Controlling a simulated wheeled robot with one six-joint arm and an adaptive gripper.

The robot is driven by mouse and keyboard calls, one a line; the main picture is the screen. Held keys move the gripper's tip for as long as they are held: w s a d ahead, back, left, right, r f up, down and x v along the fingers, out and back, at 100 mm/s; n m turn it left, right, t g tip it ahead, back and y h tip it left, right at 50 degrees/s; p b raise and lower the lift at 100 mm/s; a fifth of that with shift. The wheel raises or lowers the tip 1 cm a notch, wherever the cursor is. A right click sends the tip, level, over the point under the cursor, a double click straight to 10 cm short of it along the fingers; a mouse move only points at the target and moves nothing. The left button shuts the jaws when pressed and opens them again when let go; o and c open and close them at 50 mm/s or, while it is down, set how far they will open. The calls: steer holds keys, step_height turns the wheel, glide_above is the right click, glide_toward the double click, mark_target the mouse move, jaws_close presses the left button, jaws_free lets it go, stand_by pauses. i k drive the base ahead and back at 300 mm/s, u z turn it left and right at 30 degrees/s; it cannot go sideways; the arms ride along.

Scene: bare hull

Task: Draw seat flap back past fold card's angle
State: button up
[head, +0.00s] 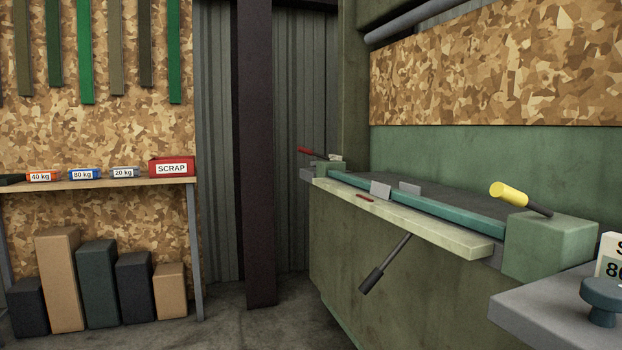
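A green folding machine (345,250) stands at the right. A teal bar (440,208) runs along its top, with a long pale green leaf (430,228) in front. A small grey plate (381,190) stands up at the bar, and a second grey piece (410,188) sits just behind it. One of these may be the seat flap; I cannot tell which. A lever with a dark grip (372,280) slants down from the leaf. A white card (613,257), cut off at the right edge, reads "S" and "80"; it may be the fold card. My gripper is not in view.
A yellow-gripped lever (512,195) and a red-gripped lever (312,153) sit at the machine's ends. A grey table (545,310) with a blue-grey knob (601,300) is at lower right. A shelf (110,184) with labelled bins stands left. Floor between is clear.

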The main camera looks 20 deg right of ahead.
mark_target(378, 189)
steer(key=z, duration=0.3)
steer(key=i, duration=1.6)
steer(key=z, duration=1)
steer(key=i, duration=0.4)
steer(key=z, duration=0.3)
